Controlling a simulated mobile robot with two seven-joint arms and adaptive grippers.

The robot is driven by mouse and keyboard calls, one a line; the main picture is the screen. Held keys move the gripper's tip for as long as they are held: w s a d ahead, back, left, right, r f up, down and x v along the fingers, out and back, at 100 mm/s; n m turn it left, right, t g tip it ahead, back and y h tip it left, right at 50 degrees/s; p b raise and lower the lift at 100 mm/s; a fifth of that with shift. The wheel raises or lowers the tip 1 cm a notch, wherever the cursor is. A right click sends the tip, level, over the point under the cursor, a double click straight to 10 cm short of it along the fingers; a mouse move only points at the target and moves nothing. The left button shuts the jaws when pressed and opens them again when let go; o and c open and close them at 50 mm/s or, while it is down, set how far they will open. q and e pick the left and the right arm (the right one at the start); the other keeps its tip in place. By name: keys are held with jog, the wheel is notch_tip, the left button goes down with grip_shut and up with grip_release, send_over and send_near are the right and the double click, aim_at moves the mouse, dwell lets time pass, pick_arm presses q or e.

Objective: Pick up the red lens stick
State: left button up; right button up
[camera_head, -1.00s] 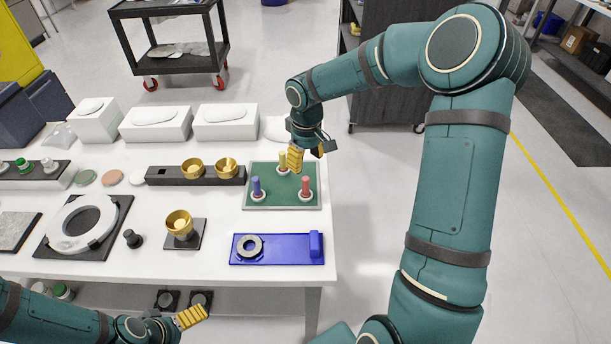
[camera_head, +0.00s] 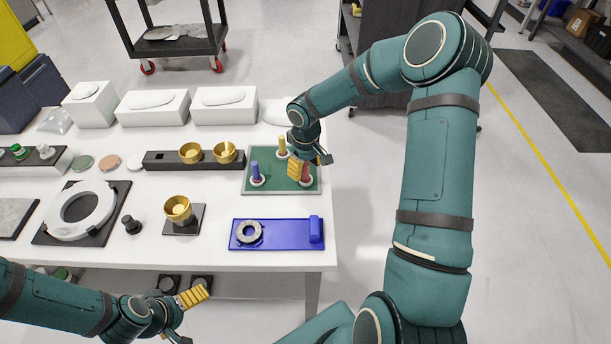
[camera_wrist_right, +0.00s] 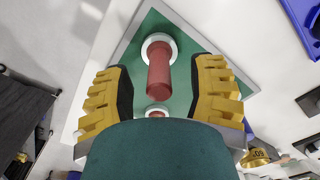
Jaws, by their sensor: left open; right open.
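The red lens stick (camera_head: 305,172) stands in a white ring on the green tray (camera_head: 275,189), partly hidden by my right gripper (camera_head: 302,168) in the head view. In the right wrist view the red stick (camera_wrist_right: 159,70) lies between the two spread yellow fingers of my right gripper (camera_wrist_right: 162,95), touching neither as far as I can see. The right gripper is open and empty. My left gripper (camera_head: 194,297) is open and empty, low in front of the table at the lower left.
A blue stick (camera_head: 256,172) and a yellow stick (camera_head: 281,146) stand in the same tray. A blue plate with a metal ring (camera_head: 249,232) lies in front of it. Gold cups (camera_head: 178,209) stand to the left.

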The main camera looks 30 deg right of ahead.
aim_at(305, 174)
notch_tip(305, 174, down, 3)
jog(key=shift+w+f, duration=0.1)
jog(key=shift+f, duration=0.1)
grip_shut()
